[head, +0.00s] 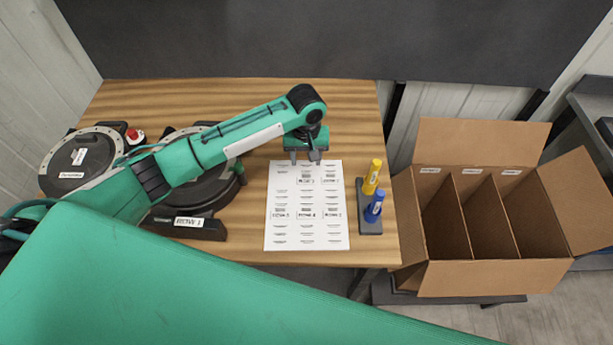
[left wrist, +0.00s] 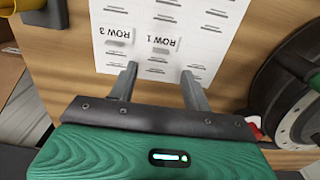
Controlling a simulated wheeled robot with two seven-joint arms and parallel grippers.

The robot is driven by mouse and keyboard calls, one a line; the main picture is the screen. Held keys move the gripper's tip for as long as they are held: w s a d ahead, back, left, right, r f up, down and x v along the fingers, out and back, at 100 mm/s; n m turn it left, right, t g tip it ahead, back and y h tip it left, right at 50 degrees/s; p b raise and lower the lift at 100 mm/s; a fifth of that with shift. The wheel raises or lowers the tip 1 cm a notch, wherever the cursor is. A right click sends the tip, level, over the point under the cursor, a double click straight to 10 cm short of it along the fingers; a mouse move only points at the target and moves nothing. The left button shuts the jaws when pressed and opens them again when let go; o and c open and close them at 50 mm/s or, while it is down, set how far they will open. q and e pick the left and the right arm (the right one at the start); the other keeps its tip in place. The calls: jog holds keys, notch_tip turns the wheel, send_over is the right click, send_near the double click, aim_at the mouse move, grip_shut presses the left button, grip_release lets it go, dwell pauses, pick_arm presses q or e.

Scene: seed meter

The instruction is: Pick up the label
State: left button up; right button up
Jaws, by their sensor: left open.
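A white label sheet (head: 307,240) lies flat on the wooden table, with several small labels printed with row names and rows of fine lines. My left gripper (head: 304,158) is above the sheet's far edge, open, with nothing between its fingers. In the left wrist view its two fingers (left wrist: 160,82) point toward a label reading ROW 1 (left wrist: 164,42). A ROW 3 label (left wrist: 118,37) is beside it, to the left in that view. The fingertips appear just short of the labels; their height above the paper is hard to tell. My right gripper is not in view.
A yellow marker (head: 372,177) and a blue marker (head: 374,207) stand in a dark holder right of the sheet. Round seed meters (head: 82,157) are on the left, one partly under my left arm. An open cardboard box (head: 472,279) with three compartments stands off the table's right.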

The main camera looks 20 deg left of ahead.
aim_at(306, 174)
pick_arm(q)
jog(key=shift+s+d+f+p, duration=0.1)
jog(key=shift+s+f+p, duration=0.1)
jog(key=shift+f+p, duration=0.3)
jog(key=shift+s+f+p, duration=0.2)
jog(key=shift+f+p, duration=0.15)
jog(key=shift+f, duration=0.25)
notch_tip(306, 174, down, 3)
jog(key=shift+f+p, duration=0.1)
jog(key=shift+p, duration=0.2)
jog(key=c, duration=0.8)
jog(key=shift+c, duration=0.4)
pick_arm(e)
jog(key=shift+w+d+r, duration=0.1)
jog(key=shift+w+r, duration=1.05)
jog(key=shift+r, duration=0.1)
